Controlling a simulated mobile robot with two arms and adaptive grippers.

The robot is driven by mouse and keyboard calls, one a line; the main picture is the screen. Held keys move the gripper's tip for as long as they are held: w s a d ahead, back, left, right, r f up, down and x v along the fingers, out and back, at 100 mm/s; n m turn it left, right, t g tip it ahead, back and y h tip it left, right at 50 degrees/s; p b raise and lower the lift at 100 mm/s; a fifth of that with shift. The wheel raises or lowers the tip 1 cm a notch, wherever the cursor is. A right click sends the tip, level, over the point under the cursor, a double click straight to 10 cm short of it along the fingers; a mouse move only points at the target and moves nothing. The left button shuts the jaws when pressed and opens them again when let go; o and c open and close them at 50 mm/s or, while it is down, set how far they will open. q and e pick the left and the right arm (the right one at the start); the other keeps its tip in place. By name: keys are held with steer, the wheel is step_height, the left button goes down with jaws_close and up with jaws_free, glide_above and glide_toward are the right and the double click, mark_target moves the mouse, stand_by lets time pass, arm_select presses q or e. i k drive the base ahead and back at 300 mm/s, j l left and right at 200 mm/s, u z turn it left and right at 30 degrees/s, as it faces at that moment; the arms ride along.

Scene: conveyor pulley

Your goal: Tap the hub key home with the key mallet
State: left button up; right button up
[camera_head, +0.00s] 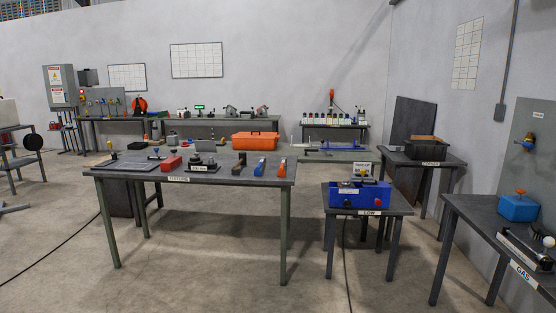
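Neither of my grippers is in view. A long dark worktable (228,178) stands ahead, with a label on its front edge. A dark round-topped assembly (203,161), perhaps the pulley hub, sits on it near the middle. The hub key is too small to make out. A small tool (155,153) lies towards the table's left, but I cannot tell whether it is the key mallet. A red block (171,163) lies right of that tool. A blue piece (260,167) and an orange-and-dark piece (282,168) lie near the right end.
A low table (391,206) with a blue machine (360,194) stands right of the worktable. An orange case (255,141) shows behind. The floor in front is clear except for cables.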

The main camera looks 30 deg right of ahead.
mark_target(242, 155)
steer(key=i+l+z, duration=0.2)
steer(key=i+l, duration=0.45)
steer(key=i+l+z, duration=0.25)
steer(key=i+l, duration=0.35)
steer(key=i, duration=0.15)
